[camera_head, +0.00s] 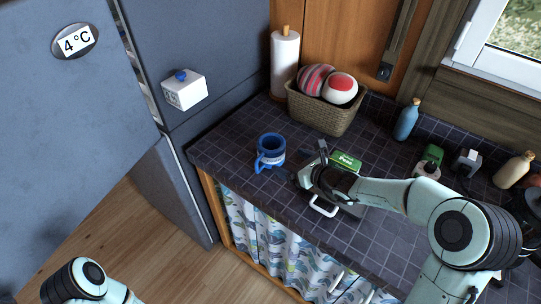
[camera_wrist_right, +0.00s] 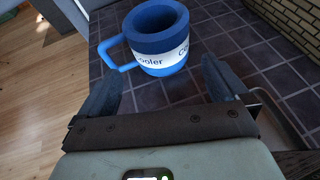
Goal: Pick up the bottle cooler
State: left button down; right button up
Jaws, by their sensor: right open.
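The bottle cooler (camera_head: 270,148) is a blue mug-shaped holder with a white band and a side handle. It stands upright on the dark tiled counter (camera_head: 232,150). The right wrist view shows the cooler (camera_wrist_right: 158,42) just ahead of the fingertips, with "ooler" readable on its band and its handle to the left. My right gripper (camera_head: 312,164) is open and empty, just right of the cooler in the head view. In the right wrist view its fingers (camera_wrist_right: 160,84) are spread apart, with tiles between them. My left gripper is out of view; only part of that arm shows.
A wicker basket (camera_head: 322,115) with balls and a paper towel roll (camera_head: 285,62) stand behind. A green box (camera_head: 346,161) is beside my right gripper. A blue bottle (camera_head: 407,120) stands farther right. The fridge (camera_head: 70,130) is left. Tiles left of the cooler are clear.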

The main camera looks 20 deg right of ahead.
aim_at(281, 155)
jog(key=shift+w+a+f, duration=0.1)
jog(key=shift+w+a, duration=0.25)
jog(key=shift+w, duration=0.4)
jog(key=x, duration=0.6)
jog(key=shift+r, duration=0.2)
jog(key=c, duration=1)
